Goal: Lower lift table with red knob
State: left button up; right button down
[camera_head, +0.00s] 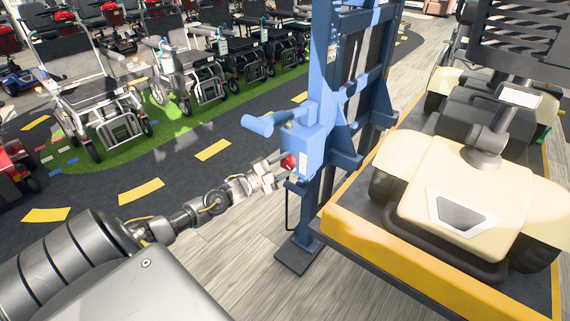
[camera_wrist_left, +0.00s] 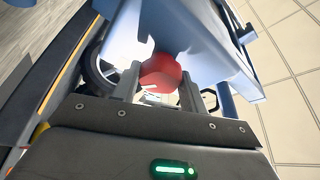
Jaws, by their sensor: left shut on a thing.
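The red knob (camera_head: 289,161) sits on the side of a blue control box (camera_head: 303,143) on the lift's blue column. In the left wrist view the red knob (camera_wrist_left: 161,73) lies between the two fingers of my left gripper (camera_wrist_left: 160,85). In the head view my left gripper (camera_head: 275,174) reaches the knob from the left and is shut on it. The lift table (camera_head: 372,240) has a yellow edge and bears a cream-coloured scooter (camera_head: 475,190). My right gripper is in neither view.
A blue handle (camera_head: 257,125) sticks out left of the control box. The column's foot plate (camera_head: 297,256) stands on the wood-look floor. Several scooters and wheeled frames (camera_head: 100,105) stand on green turf at the back left. A dark track with yellow dashes (camera_head: 141,191) is clear.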

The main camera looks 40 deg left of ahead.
pick_arm(q)
jog(key=shift+m+g, duration=0.3)
jog(key=shift+m, duration=0.2)
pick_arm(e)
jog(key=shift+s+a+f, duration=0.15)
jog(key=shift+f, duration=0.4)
pick_arm(q)
jog(key=shift+m, duration=0.3)
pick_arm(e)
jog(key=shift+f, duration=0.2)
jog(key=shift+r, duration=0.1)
pick_arm(q)
jog(key=o, duration=1)
jog(key=v, duration=1)
jog(key=shift+s+a+p, duration=0.2)
jog(key=shift+s+p, duration=0.15)
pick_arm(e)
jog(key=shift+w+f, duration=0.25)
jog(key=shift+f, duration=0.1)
